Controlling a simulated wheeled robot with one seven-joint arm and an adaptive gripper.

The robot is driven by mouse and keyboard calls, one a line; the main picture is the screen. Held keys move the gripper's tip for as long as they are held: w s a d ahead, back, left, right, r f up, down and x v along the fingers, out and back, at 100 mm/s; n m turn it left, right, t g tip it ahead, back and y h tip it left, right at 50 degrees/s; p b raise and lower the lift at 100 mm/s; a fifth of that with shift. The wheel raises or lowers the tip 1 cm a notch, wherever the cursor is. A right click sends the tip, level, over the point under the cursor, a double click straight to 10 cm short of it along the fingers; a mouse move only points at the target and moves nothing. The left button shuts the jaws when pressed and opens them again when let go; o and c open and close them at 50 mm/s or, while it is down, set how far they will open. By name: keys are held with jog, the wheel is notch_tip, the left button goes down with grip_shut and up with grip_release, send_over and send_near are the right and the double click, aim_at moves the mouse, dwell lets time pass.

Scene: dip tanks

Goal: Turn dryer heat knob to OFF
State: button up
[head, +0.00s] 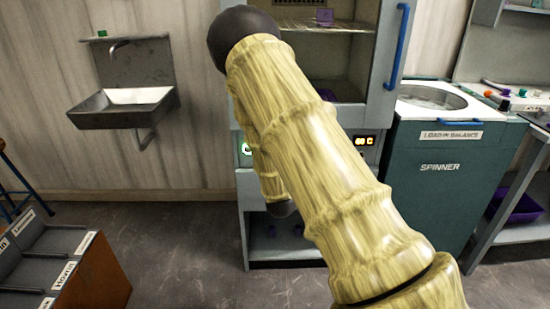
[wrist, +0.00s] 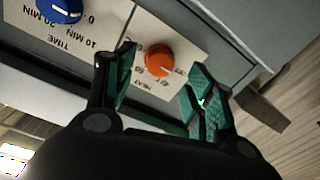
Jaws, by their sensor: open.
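The orange heat knob (wrist: 159,60) shows in the wrist view on a pale panel, with HEAT lettering and scale marks around it. The lettering is upside down in this view, and the knob's exact setting is hard to read. My gripper (wrist: 163,66) is open, its green-padded fingers on either side of the knob; I cannot tell whether they touch it. In the head view the dryer (head: 387,98) is a grey cabinet with a blue door handle. My arm covers the middle of its control panel, hiding the heat knob and my gripper.
A blue time knob (wrist: 60,10) sits on the same panel. A lit display (head: 365,141) shows beside my arm. Floor between is clear.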

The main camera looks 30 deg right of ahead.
jog(key=v, duration=0.8)
dwell(0.4)
jog(key=s+a+f+g+y, duration=0.2)
jog(key=s+a+f+g, duration=0.15)
jog(key=s+f, duration=0.4)
jog(key=s+a+f+n+g+y, duration=0.15)
jog(key=s+a+f, duration=0.35)
jog(key=f, duration=0.5)
jog(key=s+a+f+g+y, duration=0.2)
jog(key=s+a+f+g, duration=0.15)
jog(key=s+f, duration=0.4)
jog(key=s+a+f+g+y, duration=0.25)
jog(key=s+a+f, duration=0.25)
jog(key=s+f, duration=0.4)
jog(key=s+a+g+y, duration=0.1)
jog(key=s+a+g, duration=0.15)
jog(key=s, duration=0.45)
jog(key=s+a+g, duration=0.2)
jog(key=s+a, duration=0.1)
jog(key=s, duration=0.4)
notch_tip(320, 180, up, 14)
jog(key=p, duration=1.5)
jog(key=shift+w+n, duration=0.3)
jog(key=shift+n, duration=0.15)
